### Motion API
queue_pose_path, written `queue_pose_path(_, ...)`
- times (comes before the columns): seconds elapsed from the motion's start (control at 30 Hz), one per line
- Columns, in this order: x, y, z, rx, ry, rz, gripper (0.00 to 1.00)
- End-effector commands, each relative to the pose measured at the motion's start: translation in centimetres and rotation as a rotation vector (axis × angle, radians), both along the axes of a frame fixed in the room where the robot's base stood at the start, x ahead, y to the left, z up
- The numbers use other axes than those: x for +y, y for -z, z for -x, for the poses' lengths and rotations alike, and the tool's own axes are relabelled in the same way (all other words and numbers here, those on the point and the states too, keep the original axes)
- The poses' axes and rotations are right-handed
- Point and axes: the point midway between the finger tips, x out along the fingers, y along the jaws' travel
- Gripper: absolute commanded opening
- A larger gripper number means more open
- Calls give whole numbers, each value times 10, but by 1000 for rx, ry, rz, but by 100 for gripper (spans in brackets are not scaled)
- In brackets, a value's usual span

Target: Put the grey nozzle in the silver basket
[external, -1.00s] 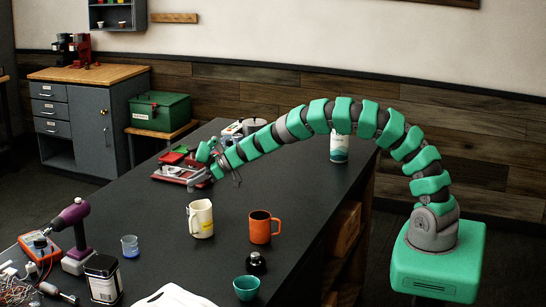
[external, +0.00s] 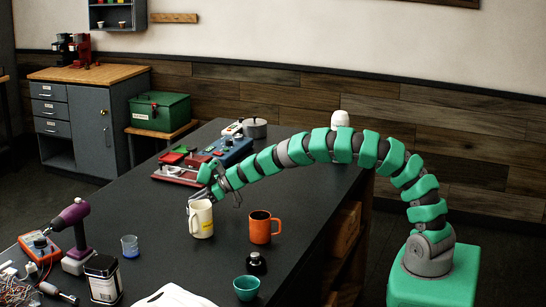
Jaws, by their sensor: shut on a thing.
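My gripper (external: 203,189) is at the end of the green arm, low over the black bench, just behind the cream mug (external: 202,222). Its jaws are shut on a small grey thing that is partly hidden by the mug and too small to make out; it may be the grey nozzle. No other grey nozzle can be picked out. A round silver vessel (external: 256,128) stands at the far end of the bench. I cannot tell whether it is the silver basket.
An orange mug (external: 262,229) stands right of the cream mug. A red-and-silver tray (external: 172,175) and a blue box (external: 232,150) lie beyond my gripper. A teal bowl (external: 246,287), a dark bottle (external: 256,263) and a blue glass (external: 130,246) stand nearer.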

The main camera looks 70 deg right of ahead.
Motion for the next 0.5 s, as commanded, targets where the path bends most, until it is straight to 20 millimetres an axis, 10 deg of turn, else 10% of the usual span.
queue_pose_path(0.43,0,4,0,0,1,0,1)
queue_pose_path(0.5,0,4,0,0,1,0,38)
